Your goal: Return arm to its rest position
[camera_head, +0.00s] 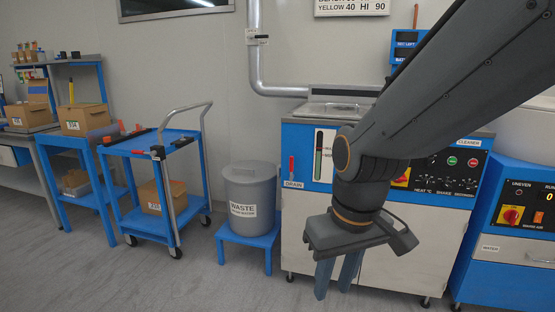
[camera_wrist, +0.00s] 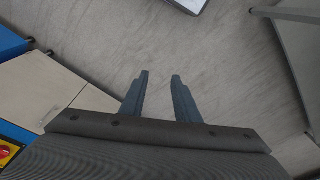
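My gripper (camera_head: 338,274) hangs at the end of my arm in the head view, fingers pointing down, in front of the blue and white cleaner machine (camera_head: 300,180). The two blue-grey fingers stand apart, with nothing between them. In the wrist view my gripper (camera_wrist: 160,82) is also open and empty, with bare grey floor beyond the fingertips. My dark grey arm reaches in from the upper right and hides part of the machine's front and top.
A grey waste bin (camera_head: 250,190) stands on a blue stool (camera_head: 228,237) left of the machine. A blue cart (camera_head: 140,146) with tools and a box is further left. A second machine (camera_head: 510,230) stands at the right. The floor (camera_head: 200,285) in front is clear.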

